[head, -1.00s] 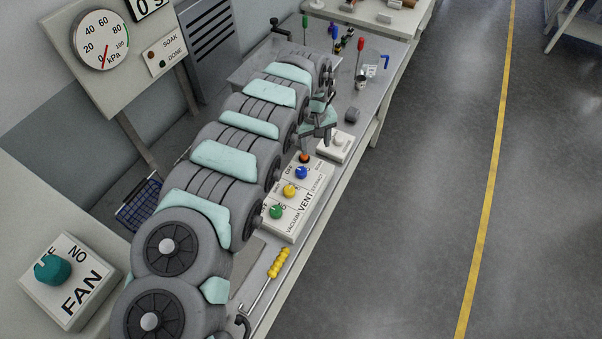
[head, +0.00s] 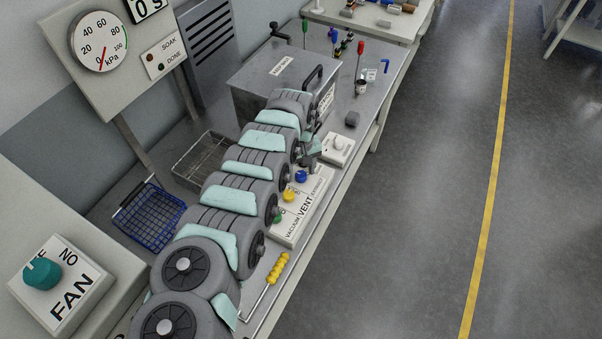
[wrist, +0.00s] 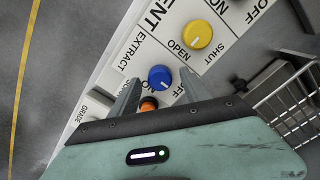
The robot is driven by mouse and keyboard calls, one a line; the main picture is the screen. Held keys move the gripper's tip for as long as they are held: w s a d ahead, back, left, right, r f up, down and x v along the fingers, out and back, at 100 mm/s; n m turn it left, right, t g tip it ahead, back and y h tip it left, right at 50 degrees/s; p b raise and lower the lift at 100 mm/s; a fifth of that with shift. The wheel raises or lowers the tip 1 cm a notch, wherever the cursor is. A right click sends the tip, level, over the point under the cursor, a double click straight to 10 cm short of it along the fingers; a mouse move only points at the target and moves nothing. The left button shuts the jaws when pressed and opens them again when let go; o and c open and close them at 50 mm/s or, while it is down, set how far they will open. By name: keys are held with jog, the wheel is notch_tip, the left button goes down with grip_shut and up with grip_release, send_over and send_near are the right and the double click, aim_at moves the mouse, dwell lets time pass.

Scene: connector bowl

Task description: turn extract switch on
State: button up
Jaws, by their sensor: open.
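The white control panel (head: 287,231) lies on the bench, with a green knob (head: 277,217), a yellow knob (head: 289,195) and a blue knob (head: 301,176). In the wrist view the blue knob (wrist: 160,77) is beside the EXTRACT label, with ON and OFF lettering partly hidden by my gripper. My gripper (wrist: 160,76) is open, with one finger on each side of the blue knob in the picture; contact cannot be told. An orange part (wrist: 148,104) shows between the fingers, partly covered. The yellow knob (wrist: 197,34) has OPEN and SHUT marks.
A lidded grey box (head: 283,77) stands behind my arm. A small white box with a pale knob (head: 338,146) is beyond the panel. A wire basket (head: 203,160) and a blue basket (head: 149,218) are at left. A yellow-handled tool (head: 277,269) lies in front.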

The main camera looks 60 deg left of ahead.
jog(key=shift+f, duration=0.45)
grip_shut()
dwell(0.4)
